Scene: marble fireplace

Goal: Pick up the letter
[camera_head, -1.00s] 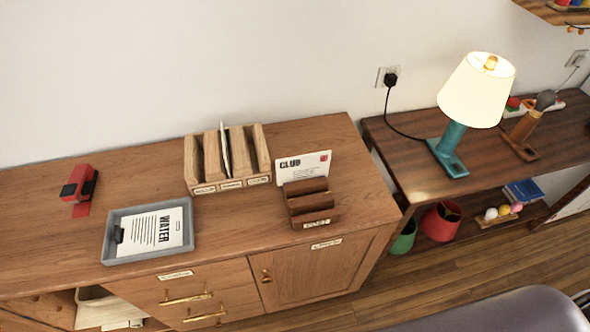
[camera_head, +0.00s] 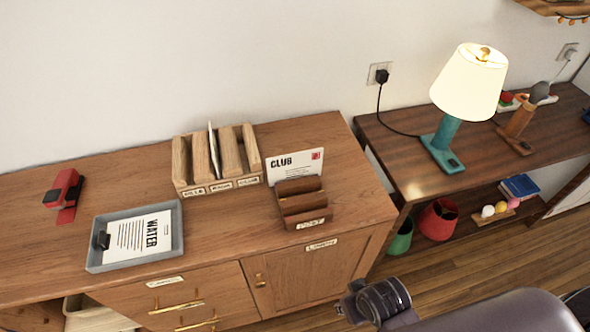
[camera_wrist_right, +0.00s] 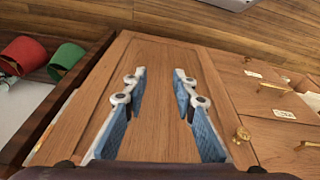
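A white CLUB letter (camera_head: 296,164) with a red stamp stands upright in the small wooden POST holder (camera_head: 304,213) on the cabinet top. A white WATER letter (camera_head: 142,236) lies in the grey tray (camera_head: 178,249) at the left, under a dark clip. Another thin white letter (camera_head: 213,147) stands in the wooden sorter (camera_head: 250,150) behind. My right gripper (camera_wrist_right: 160,77) is open and empty in the right wrist view, with the cabinet door beyond its blue-padded fingers. In the head view only part of my right arm shows, at the bottom right. My left gripper is not in view.
A red stapler-like object (camera_head: 64,190) sits at the left of the cabinet top. A lit lamp (camera_head: 468,85) stands on the lower side table (camera_head: 405,165). Red (camera_head: 438,220) and green (camera_head: 401,240) bins stand below. The cabinet's front right corner is clear.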

